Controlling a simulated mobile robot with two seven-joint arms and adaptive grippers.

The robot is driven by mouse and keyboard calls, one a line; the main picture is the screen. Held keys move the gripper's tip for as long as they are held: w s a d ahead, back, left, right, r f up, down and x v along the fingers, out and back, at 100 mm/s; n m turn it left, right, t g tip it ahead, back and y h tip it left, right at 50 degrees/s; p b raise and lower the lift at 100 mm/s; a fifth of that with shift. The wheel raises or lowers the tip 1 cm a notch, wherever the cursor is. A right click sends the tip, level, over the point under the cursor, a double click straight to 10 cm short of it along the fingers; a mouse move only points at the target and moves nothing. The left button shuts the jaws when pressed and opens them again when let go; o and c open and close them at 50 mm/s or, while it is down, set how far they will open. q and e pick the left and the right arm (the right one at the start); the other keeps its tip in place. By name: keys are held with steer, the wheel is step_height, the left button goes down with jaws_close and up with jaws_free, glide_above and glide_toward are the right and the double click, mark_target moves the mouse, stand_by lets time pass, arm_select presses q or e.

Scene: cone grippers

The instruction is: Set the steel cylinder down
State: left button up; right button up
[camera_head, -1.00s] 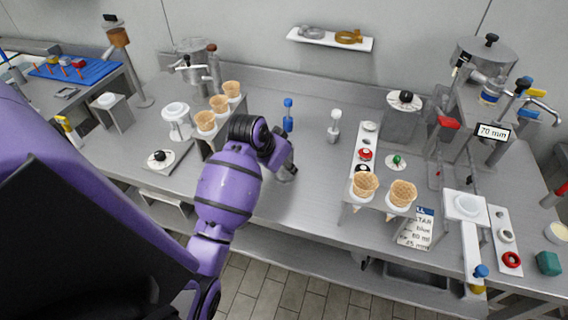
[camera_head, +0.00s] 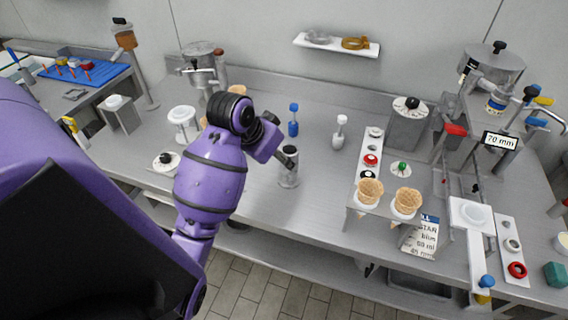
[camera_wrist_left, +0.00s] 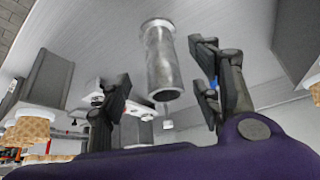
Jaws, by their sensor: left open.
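The steel cylinder (camera_head: 289,172) stands upright on the steel counter (camera_head: 262,207), right of my left gripper in the head view. Its top end is dark. My left gripper (camera_head: 280,143) is open and empty, just left of and above the cylinder, its fingers partly hidden by the wrist. In the left wrist view, which is upside down, the cylinder (camera_wrist_left: 161,62) appears between the spread fingers of the gripper (camera_wrist_left: 162,92), with gaps on both sides. My right gripper does not show.
To the right are a strip of lidded wells (camera_head: 369,150) and waffle cones (camera_head: 369,191) in a holder. The counter in front of the cylinder is clear.

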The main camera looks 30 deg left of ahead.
arm_select(q)
steer(key=shift+v, duration=1.2)
